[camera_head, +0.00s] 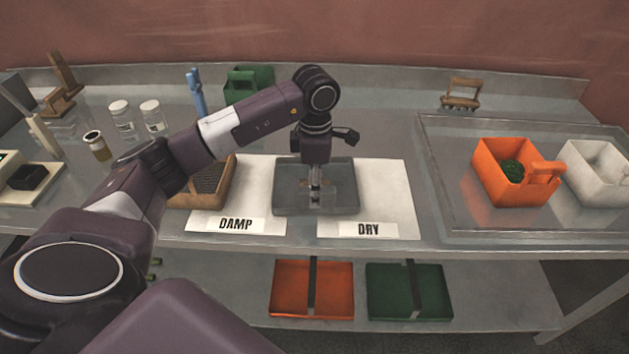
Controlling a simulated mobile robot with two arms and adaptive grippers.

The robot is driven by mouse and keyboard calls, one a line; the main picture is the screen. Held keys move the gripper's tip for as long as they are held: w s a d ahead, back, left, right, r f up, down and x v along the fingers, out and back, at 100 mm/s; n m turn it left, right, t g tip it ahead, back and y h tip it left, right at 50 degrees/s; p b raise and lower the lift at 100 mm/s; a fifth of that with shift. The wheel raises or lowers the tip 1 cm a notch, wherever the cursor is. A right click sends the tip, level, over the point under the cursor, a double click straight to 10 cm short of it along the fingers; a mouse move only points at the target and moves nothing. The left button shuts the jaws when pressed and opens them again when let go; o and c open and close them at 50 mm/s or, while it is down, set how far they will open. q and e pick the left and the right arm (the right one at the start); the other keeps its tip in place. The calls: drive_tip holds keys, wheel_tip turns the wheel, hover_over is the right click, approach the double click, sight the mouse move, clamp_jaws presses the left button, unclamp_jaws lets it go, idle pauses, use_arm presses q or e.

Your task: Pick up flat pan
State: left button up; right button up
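A flat grey pan (290,188) lies across the gap between two white sheets, one labelled DAMP (265,170) and one labelled DRY (389,190). My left arm comes in from the left and its gripper (315,196) points straight down over the middle of the pan. The silver fingertips are at or just above the pan's floor; I cannot tell whether they touch it. The fingers look close together, but their gap is too small to make out. My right gripper is not in view.
A brown tray (212,187) stands left of the pan. An orange basket (488,174) with green stuff and a white basket (596,172) sit at the right. Glass jars (153,119) stand at the left. Orange (290,290) and green (390,290) trays lie on the lower shelf.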

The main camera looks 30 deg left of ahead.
use_arm(q)
drive_tip(key=f, duration=0.1)
drive_tip(key=w+f+p, duration=0.1)
drive_tip(key=f, duration=0.1)
drive_tip(key=shift+a+f, duration=0.1)
drive_tip(key=shift+f, duration=0.35)
drive_tip(key=shift+s, duration=0.15)
drive_tip(key=c, duration=1)
clamp_jaws()
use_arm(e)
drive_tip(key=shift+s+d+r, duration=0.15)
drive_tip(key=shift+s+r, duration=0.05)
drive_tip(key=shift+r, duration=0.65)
